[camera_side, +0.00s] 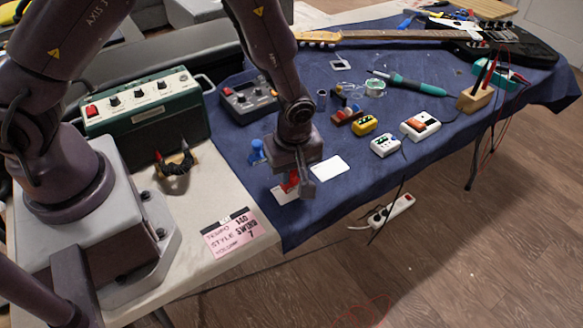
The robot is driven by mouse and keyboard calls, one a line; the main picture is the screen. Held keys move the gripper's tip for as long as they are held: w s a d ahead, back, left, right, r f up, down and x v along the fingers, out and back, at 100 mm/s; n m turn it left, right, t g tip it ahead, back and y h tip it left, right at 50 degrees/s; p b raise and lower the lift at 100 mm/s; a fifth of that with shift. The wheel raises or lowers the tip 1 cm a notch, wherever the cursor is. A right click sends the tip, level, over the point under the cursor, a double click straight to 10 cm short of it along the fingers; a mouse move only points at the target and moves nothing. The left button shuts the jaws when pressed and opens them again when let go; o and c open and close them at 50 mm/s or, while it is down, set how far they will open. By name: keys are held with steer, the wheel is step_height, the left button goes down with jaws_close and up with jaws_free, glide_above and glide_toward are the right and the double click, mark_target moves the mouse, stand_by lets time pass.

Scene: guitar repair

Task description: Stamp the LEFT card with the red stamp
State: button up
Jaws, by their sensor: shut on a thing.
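My gripper (298,186) is low over the front part of the blue cloth, shut on the red stamp (290,182). The stamp is partly hidden by the fingers. A white card (283,197) lies under or just beside the stamp; I cannot tell whether the stamp touches it. A second white card (329,169) lies to the right of the gripper and looks blank. A blue stamp (257,151) stands upright on the cloth to the left of the gripper.
A green amplifier box (150,115) and a pink note card (232,233) are at left. Small pedals, including a yellow one (364,125) and a white one (385,146), stand at right. A guitar (420,40) lies at the back. The cloth's front edge is close to the gripper.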

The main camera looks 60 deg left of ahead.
steer(key=shift+f, duration=0.55)
stand_by(0.9)
steer(key=shift+r, duration=3.55)
